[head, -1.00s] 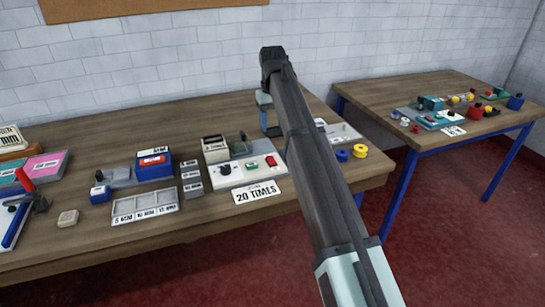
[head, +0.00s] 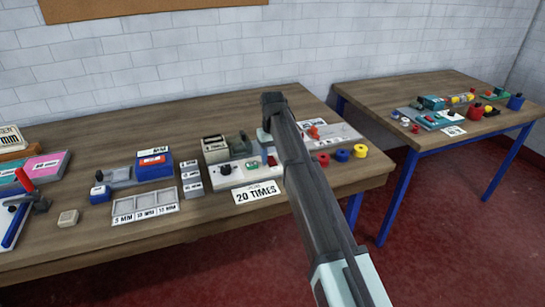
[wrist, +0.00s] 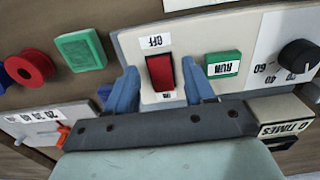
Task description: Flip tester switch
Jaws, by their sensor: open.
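The tester is a cream panel (head: 237,174) on the near table. In the wrist view its red rocker switch (wrist: 160,73) sits on a white plate marked OFF and ON. A green RUN button (wrist: 222,65) and a black dial (wrist: 298,56) are beside it. My gripper (wrist: 163,92) is open, with one blue finger on each side of the switch. I cannot tell whether either finger touches the switch or the panel. In the head view my gripper (head: 268,150) is low over the right end of the panel and partly covers the switch area.
A "20 TIMES" card (head: 257,192) lies in front of the panel. Yellow, blue and red spools (head: 342,155) stand to the right. A grey tray (head: 145,205) and a blue box (head: 154,163) are to the left. A second table (head: 430,95) holds more devices.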

